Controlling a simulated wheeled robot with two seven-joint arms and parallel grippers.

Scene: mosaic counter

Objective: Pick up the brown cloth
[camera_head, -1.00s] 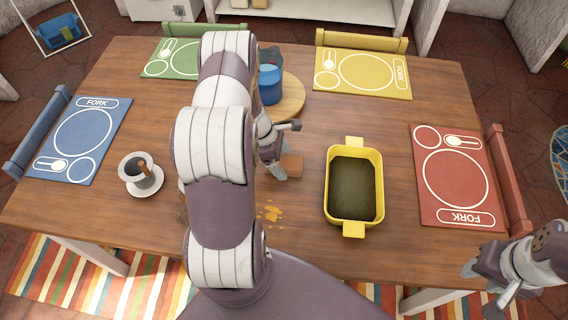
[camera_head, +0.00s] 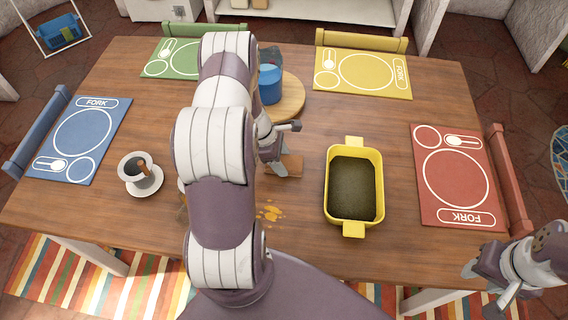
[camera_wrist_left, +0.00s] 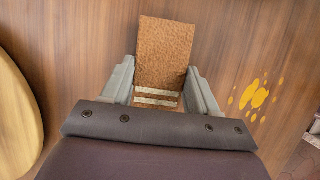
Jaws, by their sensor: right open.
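The brown cloth (camera_head: 292,165) lies on the wooden table, partly hidden by my left gripper in the head view. In the left wrist view the cloth (camera_wrist_left: 165,52) is a small brown rectangle with pale stripes at its near end. My left gripper (camera_head: 284,148) is over the cloth. In the left wrist view its two fingers (camera_wrist_left: 161,80) stand wide apart, one along each side of the cloth's near part. Whether they touch it I cannot tell. My right gripper (camera_head: 484,284) is open and empty off the table's front right corner.
A yellow pot (camera_head: 382,190) with dark contents stands right of the cloth. A blue cup (camera_head: 270,84) is by a round board (camera_head: 291,101) behind. A cup on a saucer (camera_head: 148,188) stands left. Orange spots (camera_head: 270,213) mark the table in front.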

